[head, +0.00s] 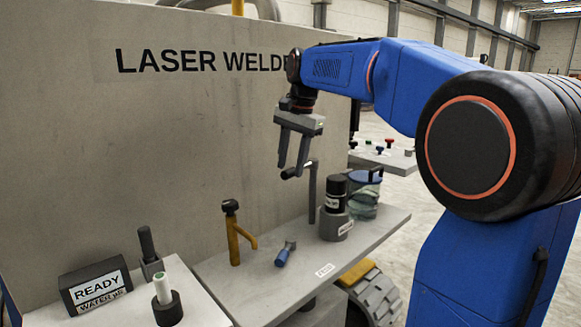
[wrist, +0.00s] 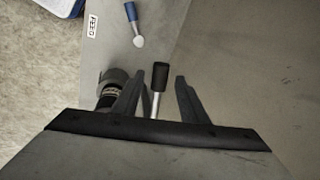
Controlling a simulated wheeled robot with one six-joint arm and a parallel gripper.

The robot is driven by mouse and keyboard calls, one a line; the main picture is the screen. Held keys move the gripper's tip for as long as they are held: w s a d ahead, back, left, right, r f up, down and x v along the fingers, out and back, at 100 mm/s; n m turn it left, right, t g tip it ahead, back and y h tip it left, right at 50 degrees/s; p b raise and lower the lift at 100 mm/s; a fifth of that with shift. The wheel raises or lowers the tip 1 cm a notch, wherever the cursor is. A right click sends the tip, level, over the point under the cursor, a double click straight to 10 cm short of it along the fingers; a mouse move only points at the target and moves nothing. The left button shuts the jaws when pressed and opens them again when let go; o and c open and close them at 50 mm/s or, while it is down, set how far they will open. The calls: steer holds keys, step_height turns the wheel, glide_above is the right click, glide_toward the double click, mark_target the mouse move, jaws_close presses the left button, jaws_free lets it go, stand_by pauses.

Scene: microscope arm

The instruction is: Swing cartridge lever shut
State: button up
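The lever (head: 312,188) is a dark upright post with an arm at its top reaching left to a black grip, beside the black cartridge (head: 333,190) in its round grey holder (head: 334,224). In the wrist view, the lever's black grip (wrist: 160,76) on a metal rod shows between the two fingers. The holder (wrist: 112,80) is just left of them, partly hidden by the left finger. My gripper (head: 292,171) is open, with its fingertips at the grip end of the lever; it also shows in the wrist view (wrist: 158,72). Contact cannot be told.
A blue-handled tool (head: 285,253) and a yellow stand (head: 235,240) are on the grey shelf (head: 250,295). A jar (head: 363,197) stands behind the holder. The welder wall (head: 190,150) rises behind.

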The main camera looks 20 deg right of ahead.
steer(key=shift+w+f, duration=0.1)
steer(key=shift+f, duration=0.55)
jaws_close()
